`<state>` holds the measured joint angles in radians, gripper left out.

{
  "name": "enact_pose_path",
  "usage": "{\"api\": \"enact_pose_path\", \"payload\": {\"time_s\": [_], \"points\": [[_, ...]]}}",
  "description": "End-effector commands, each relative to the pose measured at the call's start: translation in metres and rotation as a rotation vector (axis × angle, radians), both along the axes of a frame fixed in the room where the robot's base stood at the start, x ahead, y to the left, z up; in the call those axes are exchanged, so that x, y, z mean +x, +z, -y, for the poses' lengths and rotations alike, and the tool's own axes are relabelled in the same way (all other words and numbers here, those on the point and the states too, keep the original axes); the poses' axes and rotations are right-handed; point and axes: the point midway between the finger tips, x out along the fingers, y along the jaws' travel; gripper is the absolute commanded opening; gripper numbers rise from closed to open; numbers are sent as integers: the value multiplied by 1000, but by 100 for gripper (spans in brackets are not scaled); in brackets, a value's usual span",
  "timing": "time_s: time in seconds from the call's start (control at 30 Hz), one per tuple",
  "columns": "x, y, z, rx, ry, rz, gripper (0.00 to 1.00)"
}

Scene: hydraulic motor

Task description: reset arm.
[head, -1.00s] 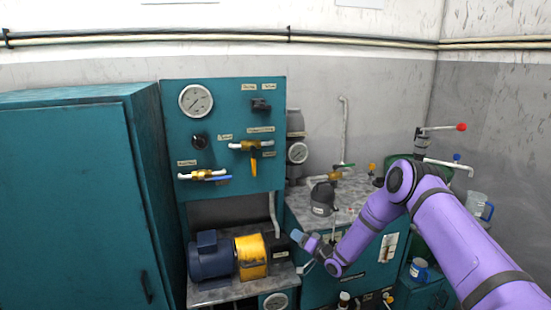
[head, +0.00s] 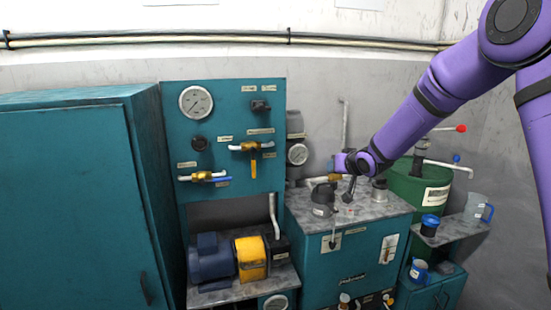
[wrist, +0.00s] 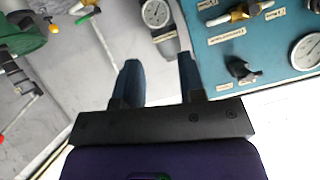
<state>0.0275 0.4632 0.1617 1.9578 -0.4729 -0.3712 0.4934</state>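My purple arm crosses the right side of the head view, with its upper link raised high. My gripper (head: 334,165) is in front of the grey wall, above the teal tank's top and right of the teal panel. In the wrist view its two blue fingers (wrist: 160,68) are apart with nothing between them, so it is open and empty.
The teal gauge panel (head: 225,110) stands left of my gripper, above a blue motor (head: 212,260) with a yellow coupling guard (head: 251,258). The teal tank (head: 340,265) bears a dark filler cap (head: 323,195). A green drum (head: 405,190) and a jug (head: 474,208) are at right.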

Motion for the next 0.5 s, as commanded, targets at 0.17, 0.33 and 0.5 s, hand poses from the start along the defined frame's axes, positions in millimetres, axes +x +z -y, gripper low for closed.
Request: {"api": "enact_pose_path", "payload": {"time_s": [0.17,0.33,0.5], "points": [[-44,49,24,-93,-60,-42,37],[-92,85,45,-165,-114,-99,37],[-146,114,65,-221,-163,-161,37]]}}
